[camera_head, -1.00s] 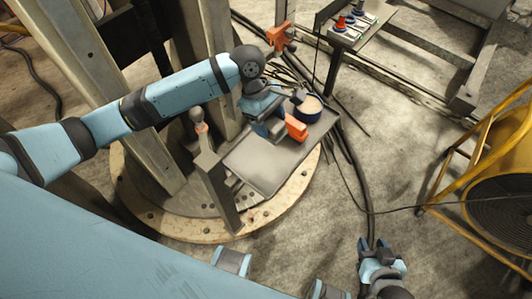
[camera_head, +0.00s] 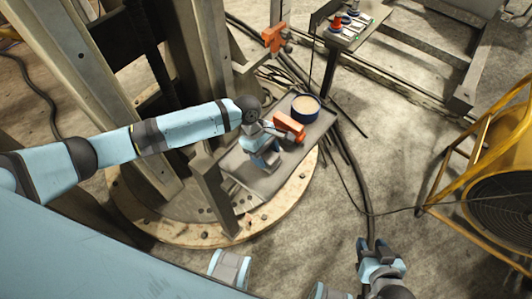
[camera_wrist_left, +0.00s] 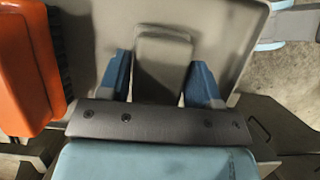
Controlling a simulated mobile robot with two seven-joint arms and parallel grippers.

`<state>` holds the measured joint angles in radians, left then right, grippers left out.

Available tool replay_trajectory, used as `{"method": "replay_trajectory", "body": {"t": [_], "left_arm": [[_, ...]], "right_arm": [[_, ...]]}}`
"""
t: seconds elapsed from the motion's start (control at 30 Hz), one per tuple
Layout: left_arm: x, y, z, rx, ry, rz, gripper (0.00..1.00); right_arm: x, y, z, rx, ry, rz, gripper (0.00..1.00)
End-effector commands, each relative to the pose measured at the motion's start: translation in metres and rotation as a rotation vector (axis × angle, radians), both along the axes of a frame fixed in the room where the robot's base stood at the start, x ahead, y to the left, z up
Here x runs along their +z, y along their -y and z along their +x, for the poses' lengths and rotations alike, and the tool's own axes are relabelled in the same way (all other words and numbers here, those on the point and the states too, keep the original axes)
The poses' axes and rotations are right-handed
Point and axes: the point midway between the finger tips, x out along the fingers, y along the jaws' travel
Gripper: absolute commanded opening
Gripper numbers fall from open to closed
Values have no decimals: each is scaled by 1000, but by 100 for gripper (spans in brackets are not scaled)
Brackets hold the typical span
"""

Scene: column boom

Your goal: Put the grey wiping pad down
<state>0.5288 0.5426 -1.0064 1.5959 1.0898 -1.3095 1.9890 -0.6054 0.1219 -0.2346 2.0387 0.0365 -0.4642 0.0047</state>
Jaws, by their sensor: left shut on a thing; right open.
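My left gripper (camera_head: 266,162) is over the near part of the grey metal tray (camera_head: 297,152). In the left wrist view, the blue fingers of my left gripper (camera_wrist_left: 161,85) are shut on the grey wiping pad (camera_wrist_left: 162,50), a rounded grey block. The tray (camera_wrist_left: 235,30) lies behind the pad there; I cannot tell whether the pad touches it. In the head view my gripper largely hides the pad. My right gripper (camera_head: 380,250) is open and empty, above the floor at the lower right.
A blue round tin (camera_head: 305,108) with pale contents stands at the tray's far end. An orange object (camera_head: 289,126) is beside my left gripper. A steel column (camera_head: 205,50) rises behind. A small stand with colourful items (camera_head: 350,22) is at the back; a yellow-framed fan (camera_head: 500,205) is right.

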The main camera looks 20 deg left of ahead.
Motion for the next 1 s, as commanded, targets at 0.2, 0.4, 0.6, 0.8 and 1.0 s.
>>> {"method": "replay_trajectory", "body": {"t": [0.2,0.4,0.6,0.8,1.0], "left_arm": [[0,0,0,0,0,0,40],[-1,0,0,-1,0,0,84],[-1,0,0,-1,0,0,84],[13,-4,2,-1,2,0,84],[52,-19,8,-1,2,-1,84]], "right_arm": [[3,0,0,0,2,0,43],[3,0,1,-1,5,0,43],[3,0,1,0,5,-1,43],[3,1,0,-1,1,-2,43],[9,2,1,2,9,-6,43]]}}
